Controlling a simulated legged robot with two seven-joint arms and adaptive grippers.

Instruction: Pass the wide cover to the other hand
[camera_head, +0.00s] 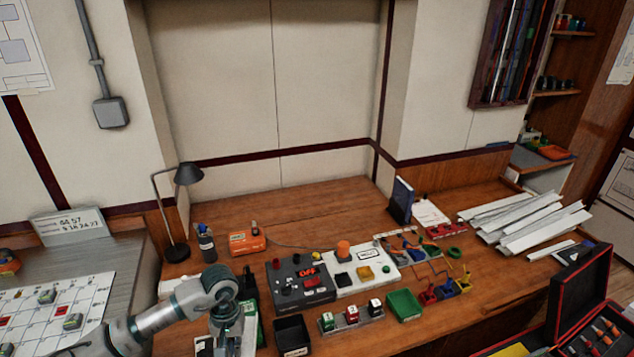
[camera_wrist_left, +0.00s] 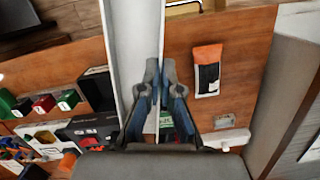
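The wide cover (camera_wrist_left: 135,45) is a long white strip that runs up out of the top of the left wrist view. My left gripper (camera_wrist_left: 160,75) has its fingertips close together on either side of the strip's right edge and looks shut on it. In the head view my left arm reaches in at the lower left, and its wrist bends down at the bottom edge. The fingers and the cover cannot be made out clearly there. My right gripper is in neither view.
Several loose white strips (camera_head: 530,220) lie at the right. A black lamp (camera_head: 188,175) stands behind my arm. The back of the bench is mostly clear.

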